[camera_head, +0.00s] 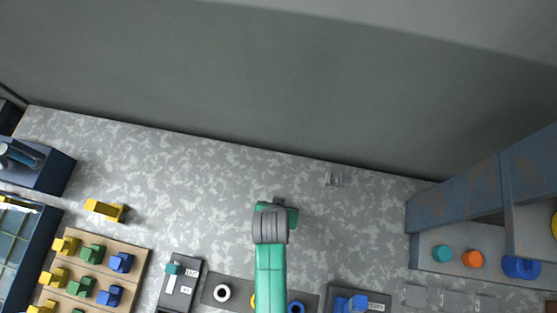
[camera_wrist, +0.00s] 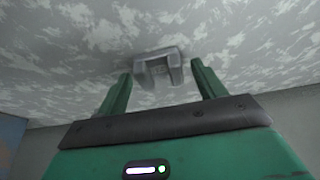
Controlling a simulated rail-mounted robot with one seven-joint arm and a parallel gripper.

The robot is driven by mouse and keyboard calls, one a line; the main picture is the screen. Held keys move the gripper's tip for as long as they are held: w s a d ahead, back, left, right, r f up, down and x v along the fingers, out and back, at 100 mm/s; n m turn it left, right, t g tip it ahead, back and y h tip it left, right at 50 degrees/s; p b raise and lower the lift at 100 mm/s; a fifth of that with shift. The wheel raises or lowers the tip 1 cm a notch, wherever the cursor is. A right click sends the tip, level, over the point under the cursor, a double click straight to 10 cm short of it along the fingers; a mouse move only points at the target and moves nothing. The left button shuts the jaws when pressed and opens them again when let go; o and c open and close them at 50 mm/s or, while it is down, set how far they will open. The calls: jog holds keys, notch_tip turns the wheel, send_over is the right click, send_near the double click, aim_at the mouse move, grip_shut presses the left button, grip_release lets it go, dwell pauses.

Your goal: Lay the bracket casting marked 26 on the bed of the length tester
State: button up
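A grey bracket casting (camera_wrist: 158,56) lies on the mottled bench in the wrist view, ahead of and between my fingers. I cannot read a number on it.
A second dark labelled device holds a blue piece (camera_head: 350,303) at the bottom. A wooden tray (camera_head: 135,254) holds several coloured castings at left, with a yellow one (camera_head: 105,210) behind it. A blue-grey shelf (camera_head: 455,203) stands at right. The bench's back middle is clear.

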jog(key=p+v, duration=0.2)
jog(key=v, duration=1)
jog(key=shift+r+p, duration=0.2)
jog(key=shift+p, duration=0.15)
jog(key=shift+w, duration=0.2)
jog(key=w+r+t, duration=0.4)
jog(key=w+r, duration=0.4)
jog(key=r, duration=0.5)
jog(key=w+r+t, duration=0.5)
jog(key=w+r, duration=0.2)
jog(key=r, duration=0.6)
jog(key=s+r+t, duration=0.2)
jog(key=r+t, duration=0.1)
jog(key=r, duration=0.9)
jog(key=s+r+n+t, duration=0.1)
jog(key=r+t, duration=0.3)
jog(key=r, duration=0.8)
jog(key=s+d+r+n+t, duration=0.1)
jog(key=s+r+t, duration=0.2)
jog(key=r, duration=0.9)
jog(key=shift+s+r+t+y, duration=0.2)
jog(key=shift+s+t+y, duration=0.2)
jog(key=shift+t, duration=0.3)
jog(key=shift+d+r, duration=0.1)
jog(key=shift+r, duration=0.05)
jog(key=shift+c, duration=0.6)
